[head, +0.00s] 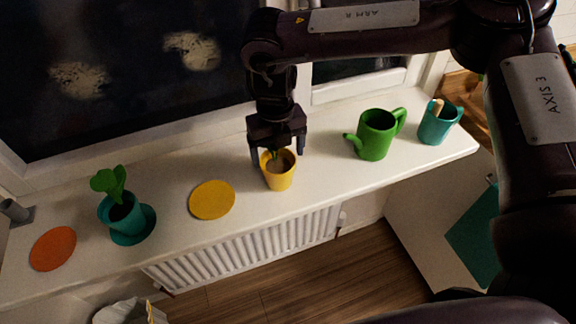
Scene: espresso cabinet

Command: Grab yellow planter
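The yellow planter (279,180) stands upright on the white windowsill, with brown soil and a small bit of green inside. My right gripper (278,153) points down right over it, with its fingers apart. One finger is at the left of the planter's rim and the other at its right, rear side. I cannot tell whether either finger touches the planter. Part of the green plant is hidden by the gripper. My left gripper is not in view.
On the white sill (330,170), a yellow disc (212,200), a teal planter (122,217) on a saucer and an orange disc (53,249) lie left. A green watering can (376,136) and a teal pot (437,124) stand right. The dark window is behind.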

